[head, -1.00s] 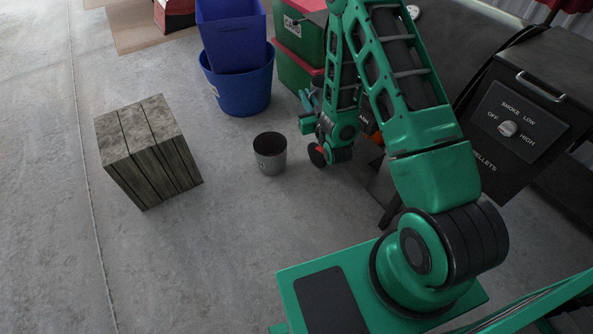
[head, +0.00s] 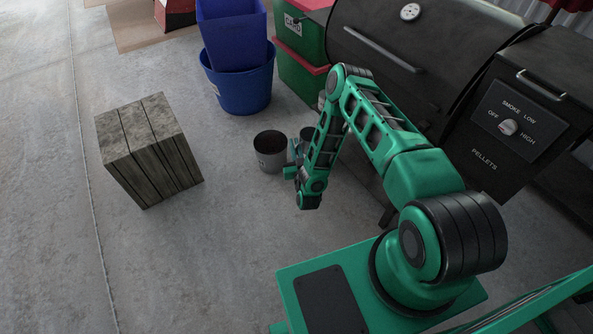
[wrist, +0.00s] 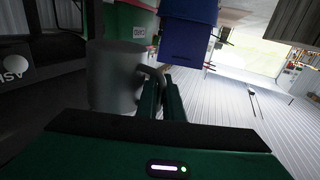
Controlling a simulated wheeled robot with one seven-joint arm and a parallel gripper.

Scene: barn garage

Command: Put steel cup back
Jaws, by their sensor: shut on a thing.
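The steel cup (wrist: 112,80) is a grey metal mug with a side handle, large in the wrist view. My gripper (wrist: 162,85) is shut on its handle. I cannot tell from these views whether the cup touches the bucket or the floor.
A black pellet grill (head: 450,75) stands at the right. A blue tub (head: 240,90) and green boxes (head: 300,75) stand at the back. A slatted wooden crate (head: 150,150) stands at the left. Floor between crate and my base is clear.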

